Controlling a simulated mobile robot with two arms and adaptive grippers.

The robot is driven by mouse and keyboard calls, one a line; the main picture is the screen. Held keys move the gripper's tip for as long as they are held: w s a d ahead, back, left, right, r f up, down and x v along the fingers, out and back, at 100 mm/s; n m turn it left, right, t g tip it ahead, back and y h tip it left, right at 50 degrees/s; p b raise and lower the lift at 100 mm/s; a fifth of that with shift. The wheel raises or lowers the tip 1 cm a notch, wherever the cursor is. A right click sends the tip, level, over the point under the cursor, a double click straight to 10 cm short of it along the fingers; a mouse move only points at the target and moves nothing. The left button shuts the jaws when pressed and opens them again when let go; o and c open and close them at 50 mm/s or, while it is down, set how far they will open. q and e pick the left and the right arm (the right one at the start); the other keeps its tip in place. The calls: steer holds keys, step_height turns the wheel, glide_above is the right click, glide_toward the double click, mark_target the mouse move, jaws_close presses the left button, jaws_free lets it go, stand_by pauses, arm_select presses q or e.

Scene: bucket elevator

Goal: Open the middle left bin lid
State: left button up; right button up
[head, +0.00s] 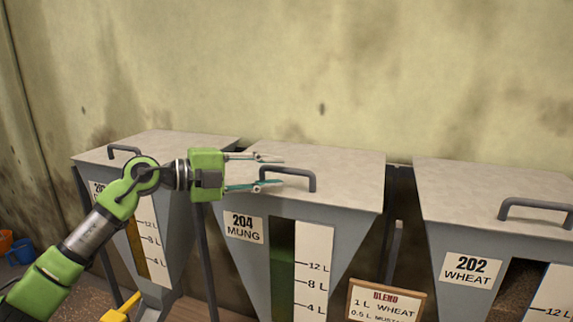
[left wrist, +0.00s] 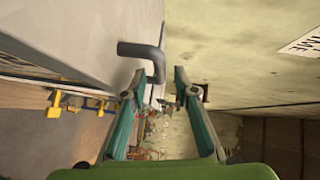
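The 204 MUNG bin (head: 258,262) stands between two other bins. Its pale lid (head: 345,165) lies flat and shut, with a dark grey bar handle (head: 313,180) on it. My left gripper (head: 282,172) points right over this lid, its fingers apart and its tips overlapping the handle in the head view. In the left wrist view the handle (left wrist: 150,52) shows just beyond the fingertips (left wrist: 160,74), nearer the left finger. Nothing is gripped. Whether a finger touches the handle, I cannot tell. My right gripper is in neither view.
A bin with a shut lid (head: 165,142) stands at left, partly behind my left arm. The 202 WHEAT bin (head: 467,268), also shut, stands at right. A stained wall (head: 300,70) rises close behind. A BLEND sign (head: 385,301) stands low in front; buckets (head: 20,250) lie far left.

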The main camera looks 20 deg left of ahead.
mark_target(282, 171)
arm_select(q)
steer(key=x, duration=0.3)
steer(key=shift+w+d+p, duration=0.1)
steer(key=shift+d+p, duration=0.1)
steer(key=shift+p, duration=0.15)
steer(key=shift+w+d, duration=0.2)
steer(key=shift+w, duration=0.05)
steer(key=shift+f, duration=0.1)
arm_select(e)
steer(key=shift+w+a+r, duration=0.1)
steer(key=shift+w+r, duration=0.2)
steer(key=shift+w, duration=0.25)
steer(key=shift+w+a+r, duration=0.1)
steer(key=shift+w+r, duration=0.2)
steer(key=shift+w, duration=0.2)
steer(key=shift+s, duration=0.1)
arm_select(q)
jaws_close()
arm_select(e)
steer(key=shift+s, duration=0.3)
